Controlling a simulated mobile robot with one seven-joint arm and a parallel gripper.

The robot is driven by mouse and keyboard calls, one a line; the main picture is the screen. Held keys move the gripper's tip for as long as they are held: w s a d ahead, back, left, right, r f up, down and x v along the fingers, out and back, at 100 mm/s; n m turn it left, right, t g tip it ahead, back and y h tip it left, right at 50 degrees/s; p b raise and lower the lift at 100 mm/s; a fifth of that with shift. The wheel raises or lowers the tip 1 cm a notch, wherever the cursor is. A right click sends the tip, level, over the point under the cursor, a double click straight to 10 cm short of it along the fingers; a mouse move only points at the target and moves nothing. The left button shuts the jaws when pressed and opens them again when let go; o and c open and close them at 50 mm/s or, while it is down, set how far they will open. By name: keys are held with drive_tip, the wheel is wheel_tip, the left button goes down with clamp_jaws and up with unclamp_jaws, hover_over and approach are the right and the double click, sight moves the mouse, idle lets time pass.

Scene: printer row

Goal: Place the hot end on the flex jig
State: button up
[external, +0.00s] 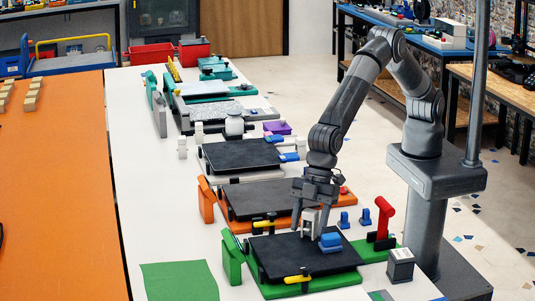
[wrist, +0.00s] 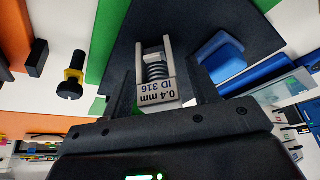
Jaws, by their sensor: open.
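The hot end (external: 311,223) is a small light-grey block, apparently standing on the black plate (external: 283,262) of the green-framed jig nearest the camera. The hot end's underside is hidden. No visible label tells which jig is the flex jig.
A blue block (external: 330,240) sits close beside the hot end on the plate. A yellow-handled clamp (external: 298,278) is at the front edge and a red lever (external: 384,217) at the right. An orange-framed jig (external: 208,200) is behind. A green mat (external: 180,282) lies left.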

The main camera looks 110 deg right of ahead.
drive_tip(key=v, duration=1.1)
drive_tip(key=shift+r, duration=0.25)
drive_tip(key=shift+s+d+r, duration=0.1)
drive_tip(key=shift+d, duration=0.05)
drive_tip(key=s+d+r+m, duration=0.1)
drive_tip(key=s+d+r, duration=0.3)
drive_tip(key=d, duration=0.6)
drive_tip(key=s+d+r+m+t+h, duration=0.1)
drive_tip(key=s+d+r+m, duration=0.1)
drive_tip(key=d+r, duration=0.55)
drive_tip(key=s+d+r+m, duration=0.1)
drive_tip(key=s+d+r, duration=0.3)
drive_tip(key=d, duration=0.7)
drive_tip(key=s+d+f+m+h, duration=0.1)
drive_tip(key=s+d+m, duration=0.1)
drive_tip(key=s+d, duration=0.6)
drive_tip(key=s+d+f+m+t+h, duration=0.1)
drive_tip(key=s+d+f+m, duration=0.1)
drive_tip(key=s+d, duration=0.7)
drive_tip(key=s+m, duration=0.1)
drive_tip(key=s, duration=0.4)
drive_tip(key=shift+d+f, duration=0.2)
drive_tip(key=shift+d, duration=0.1)
